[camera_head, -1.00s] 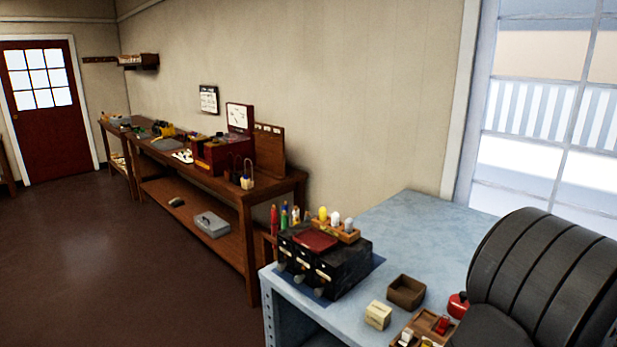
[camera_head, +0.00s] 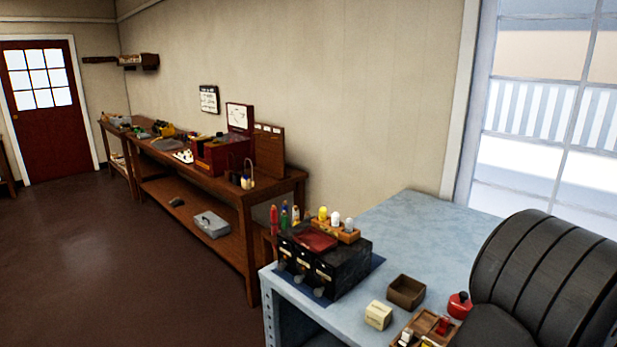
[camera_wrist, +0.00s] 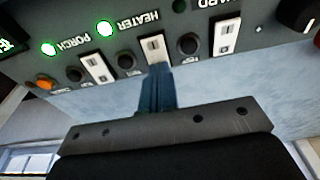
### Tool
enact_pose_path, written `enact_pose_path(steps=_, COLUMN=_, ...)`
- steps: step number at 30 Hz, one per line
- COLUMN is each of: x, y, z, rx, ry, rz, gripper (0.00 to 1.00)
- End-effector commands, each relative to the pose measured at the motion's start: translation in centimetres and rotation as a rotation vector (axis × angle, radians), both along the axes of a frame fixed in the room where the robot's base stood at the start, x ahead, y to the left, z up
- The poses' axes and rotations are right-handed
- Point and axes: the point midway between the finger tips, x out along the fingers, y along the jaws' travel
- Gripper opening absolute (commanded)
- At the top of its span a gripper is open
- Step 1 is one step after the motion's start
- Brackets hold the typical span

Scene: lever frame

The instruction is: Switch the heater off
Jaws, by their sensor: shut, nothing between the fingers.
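In the wrist view a dark control panel shows upside down across the top. The HEATER label (camera_wrist: 140,25) has a lit green lamp (camera_wrist: 104,28) to its left. A white rocker switch (camera_wrist: 152,48) sits just below that label. My gripper (camera_wrist: 158,70) is shut and empty, its blue fingers pointing at this switch. The fingertips overlap the switch's lower end in the picture; I cannot tell whether they touch it. The gripper and the panel do not show in the head view.
The PORCH label (camera_wrist: 75,42), its lit green lamp (camera_wrist: 48,48) and a white switch (camera_wrist: 95,68) lie to the left. Another white switch (camera_wrist: 227,35) lies to the right. Dark round knobs sit between switches. In the head view, a blue bench (camera_head: 405,225) holds small boxes.

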Motion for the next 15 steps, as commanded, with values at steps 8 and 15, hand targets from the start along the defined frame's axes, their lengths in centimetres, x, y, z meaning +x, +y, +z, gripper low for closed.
enact_pose_path(steps=8, x=0.0, y=0.0, z=-0.2, rx=0.001, ry=0.001, rz=0.0, gripper=0.0)
enact_pose_path(steps=15, x=0.0, y=0.0, z=1.4, rx=-0.001, ry=-0.001, rz=0.0, gripper=0.0)
